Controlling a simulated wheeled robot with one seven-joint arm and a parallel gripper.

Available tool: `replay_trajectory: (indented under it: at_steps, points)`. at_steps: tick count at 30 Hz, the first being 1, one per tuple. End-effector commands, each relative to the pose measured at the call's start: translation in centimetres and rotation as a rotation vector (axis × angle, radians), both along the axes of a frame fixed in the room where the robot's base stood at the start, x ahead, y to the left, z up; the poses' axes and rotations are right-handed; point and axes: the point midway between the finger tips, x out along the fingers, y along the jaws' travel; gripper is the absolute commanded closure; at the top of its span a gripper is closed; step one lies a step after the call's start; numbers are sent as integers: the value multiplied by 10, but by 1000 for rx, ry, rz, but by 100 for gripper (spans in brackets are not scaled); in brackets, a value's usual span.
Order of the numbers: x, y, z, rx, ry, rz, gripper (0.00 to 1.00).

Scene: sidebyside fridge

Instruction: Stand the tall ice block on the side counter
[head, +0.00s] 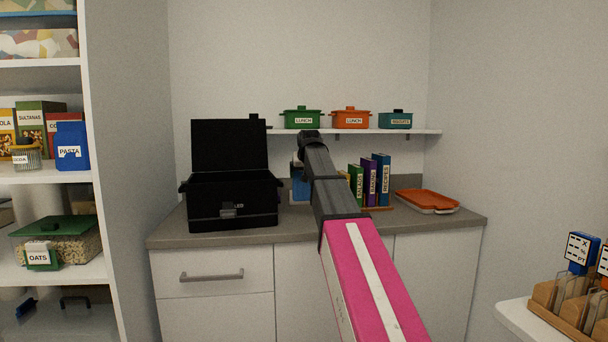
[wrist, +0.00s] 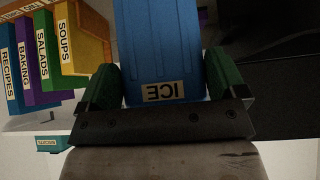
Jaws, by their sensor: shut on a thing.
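The tall ice block (wrist: 160,40) is blue, with a label reading ICE that appears upside down in the wrist view. My gripper (wrist: 162,72) is shut on it, with one green-padded finger on each side of its labelled end. In the head view, part of the blue block (head: 300,187) shows just left of my arm, low over the side counter (head: 240,238). My arm hides much of the block and gripper there. I cannot tell whether the block's lower end touches the counter.
An open black box (head: 235,196) stands left of the block. Labelled books (head: 370,182) stand close on the right, then an orange tray (head: 428,201). A wall shelf (head: 360,131) with green, orange and teal (head: 396,119) pots is above. The counter's front strip is clear.

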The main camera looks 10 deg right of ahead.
Motion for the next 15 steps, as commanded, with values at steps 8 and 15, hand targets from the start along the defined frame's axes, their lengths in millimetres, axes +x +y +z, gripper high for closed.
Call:
replay_trajectory:
  at_steps: [8, 15]
  points:
    - [0, 0, -9, 0, 0, 0, 61]
    - [-1, 0, -30, 0, 0, 0, 61]
